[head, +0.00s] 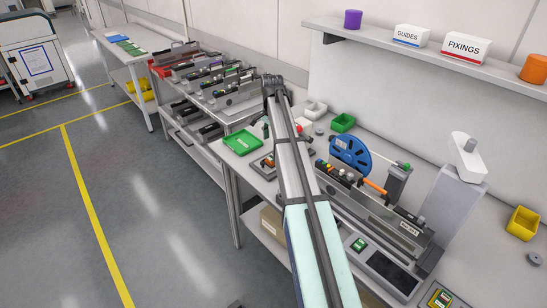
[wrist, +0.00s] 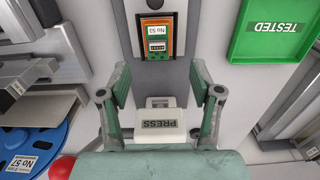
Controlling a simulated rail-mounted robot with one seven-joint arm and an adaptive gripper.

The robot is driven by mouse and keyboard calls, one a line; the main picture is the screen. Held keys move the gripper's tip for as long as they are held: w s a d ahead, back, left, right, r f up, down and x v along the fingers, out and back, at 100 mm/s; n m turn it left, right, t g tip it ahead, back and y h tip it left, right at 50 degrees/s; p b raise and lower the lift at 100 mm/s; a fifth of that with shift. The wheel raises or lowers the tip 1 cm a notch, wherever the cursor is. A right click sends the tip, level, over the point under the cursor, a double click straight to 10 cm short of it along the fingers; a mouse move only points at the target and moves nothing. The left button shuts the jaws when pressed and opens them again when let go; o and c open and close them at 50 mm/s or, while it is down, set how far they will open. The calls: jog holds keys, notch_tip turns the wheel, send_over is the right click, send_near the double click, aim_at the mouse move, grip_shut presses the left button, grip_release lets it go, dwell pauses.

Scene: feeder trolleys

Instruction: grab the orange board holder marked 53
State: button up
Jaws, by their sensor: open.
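The orange board holder (wrist: 171,29) marked No 53 shows at the top middle of the wrist view, its label upside down. It frames a green board and sits in a grey fixture (wrist: 143,21). In the head view, a small orange patch (head: 268,163) beside the green tray seems to be the same holder, partly behind my arm. My gripper (wrist: 158,75) is open and empty. Its two fingers point toward the holder, one on each side of its line, with a gap left before it. In the head view I cannot make out the fingers.
A white block marked PRESS (wrist: 160,118) shows between the fingers' bases. A green tray marked TESTED (wrist: 240,45) lies to the right. A blue reel (wrist: 35,140) and a red knob (wrist: 60,168) are at left. A wall shelf (head: 400,53) runs above the bench.

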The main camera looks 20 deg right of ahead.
jog(key=shift+f+p, duration=0.3)
jog(key=shift+f, duration=1.3)
jog(key=shift+s+d+f+p, duration=0.15)
jog(key=shift+f+p, duration=1)
jog(key=shift+f, duration=1.45)
jog(key=shift+c, duration=0.3)
grip_shut()
